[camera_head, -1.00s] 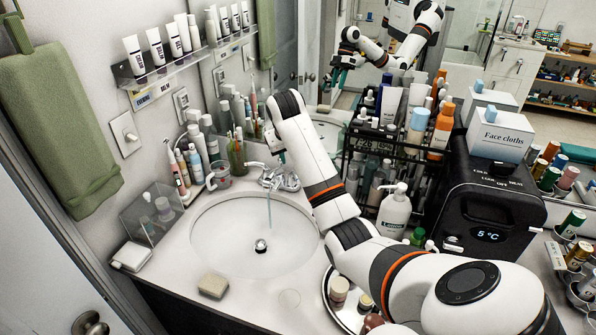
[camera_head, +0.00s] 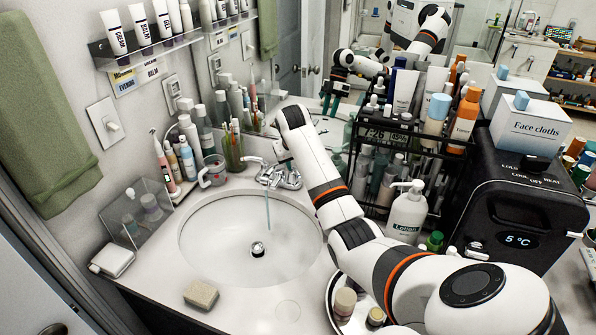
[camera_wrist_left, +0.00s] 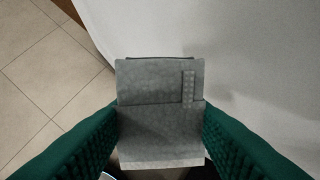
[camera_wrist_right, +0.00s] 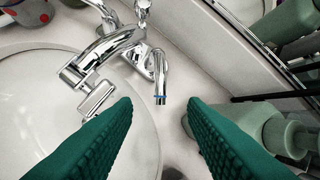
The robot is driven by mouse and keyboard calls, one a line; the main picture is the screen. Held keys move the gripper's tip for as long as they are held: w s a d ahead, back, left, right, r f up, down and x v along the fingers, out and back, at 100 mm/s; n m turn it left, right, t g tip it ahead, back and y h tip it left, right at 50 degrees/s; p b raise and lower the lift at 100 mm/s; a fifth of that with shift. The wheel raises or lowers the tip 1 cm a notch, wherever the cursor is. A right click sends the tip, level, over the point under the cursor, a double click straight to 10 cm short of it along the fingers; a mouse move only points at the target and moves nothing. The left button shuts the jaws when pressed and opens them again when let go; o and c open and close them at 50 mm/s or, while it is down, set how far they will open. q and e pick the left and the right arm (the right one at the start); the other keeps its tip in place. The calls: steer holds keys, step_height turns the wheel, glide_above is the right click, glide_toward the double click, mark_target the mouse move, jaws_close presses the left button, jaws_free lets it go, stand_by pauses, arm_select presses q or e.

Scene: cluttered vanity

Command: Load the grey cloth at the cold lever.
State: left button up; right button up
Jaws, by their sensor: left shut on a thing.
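The grey cloth (camera_wrist_left: 160,85), folded with a strip of small bumps on its right, is held between the green fingers of my left gripper (camera_wrist_left: 160,130). It hangs over tiled floor beside a white surface; the left gripper is outside the head view. My right gripper (camera_wrist_right: 160,103) is open and empty beside the chrome faucet (camera_wrist_right: 105,55). In the head view water runs from the faucet (camera_head: 275,175) into the basin. A black appliance (camera_head: 520,205) at the right reads 5 °C, with cold, cool, off and heat lettering on top. I cannot tell which part is the cold lever.
A Face cloths box (camera_head: 530,125) stands on the appliance. A black rack (camera_head: 395,165) of bottles and a lotion pump (camera_head: 407,212) crowd the space left of it. My right arm crosses the counter.

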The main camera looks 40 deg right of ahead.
mark_target(298, 174)
arm_select(q)
steer(key=shift+r, duration=0.15)
arm_select(e)
steer(key=x, duration=0.6)
steer(key=shift+w+d+f, duration=0.1)
steer(key=shift+f, duration=0.2)
